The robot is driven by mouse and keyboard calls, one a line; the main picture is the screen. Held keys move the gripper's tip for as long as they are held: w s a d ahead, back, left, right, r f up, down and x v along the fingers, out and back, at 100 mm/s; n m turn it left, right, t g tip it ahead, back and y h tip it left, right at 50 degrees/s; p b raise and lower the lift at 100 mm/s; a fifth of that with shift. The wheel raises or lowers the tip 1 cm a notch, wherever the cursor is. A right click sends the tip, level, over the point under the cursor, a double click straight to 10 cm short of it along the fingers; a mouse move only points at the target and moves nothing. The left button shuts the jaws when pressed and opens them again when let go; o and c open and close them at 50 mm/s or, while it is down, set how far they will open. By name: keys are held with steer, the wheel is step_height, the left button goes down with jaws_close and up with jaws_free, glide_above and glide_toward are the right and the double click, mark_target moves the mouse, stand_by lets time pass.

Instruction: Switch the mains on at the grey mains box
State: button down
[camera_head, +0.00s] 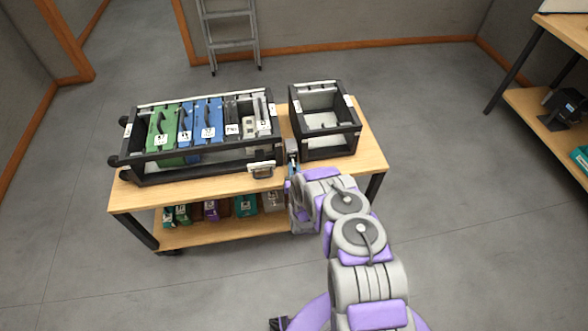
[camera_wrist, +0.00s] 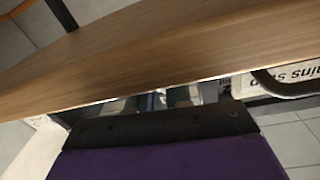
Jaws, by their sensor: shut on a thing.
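A pale grey box with a dark looped handle (camera_head: 262,169) sits at the front edge of the bench, below the large rack. In the wrist view, part of an upside-down label (camera_wrist: 285,78) reads like "mains supp", with a dark curved bar beside it. I take this as the mains box. My gripper (camera_head: 292,160) is at the bench's front edge, just right of that box and apart from its handle in the head view. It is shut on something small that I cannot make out. My purple and dark gripper part fills the bottom of the wrist view.
The large black rack (camera_head: 205,168) holds green, blue and grey modules. A smaller open black rack (camera_head: 325,150) stands to its right. The bench's lower shelf (camera_head: 200,236) holds several coloured modules. Open floor lies around the bench, and a ladder (camera_head: 230,45) stands behind.

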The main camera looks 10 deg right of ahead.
mark_target(294, 167)
steer(key=shift+r, duration=0.1)
steer(key=r+g+p, duration=0.1)
steer(key=g+p, duration=0.1)
steer(key=p, duration=0.1)
steer(key=shift+r, duration=0.15)
steer(key=g+p, duration=0.1)
steer(key=r+g+p, duration=0.1)
steer(key=shift+g+p, duration=0.3)
steer(key=shift+p, duration=0.1)
steer(key=g+p, duration=0.1)
steer(key=g, duration=0.1)
steer(key=r+g+p, duration=0.1)
steer(key=g, duration=0.1)
steer(key=shift+g, duration=0.3)
steer(key=shift+w+r+n+g, duration=0.15)
steer(key=shift+n+g, duration=0.15)
steer(key=shift+g, duration=0.4)
steer(key=shift+r, duration=0.1)
steer(key=c, duration=1.1)
jaws_free()
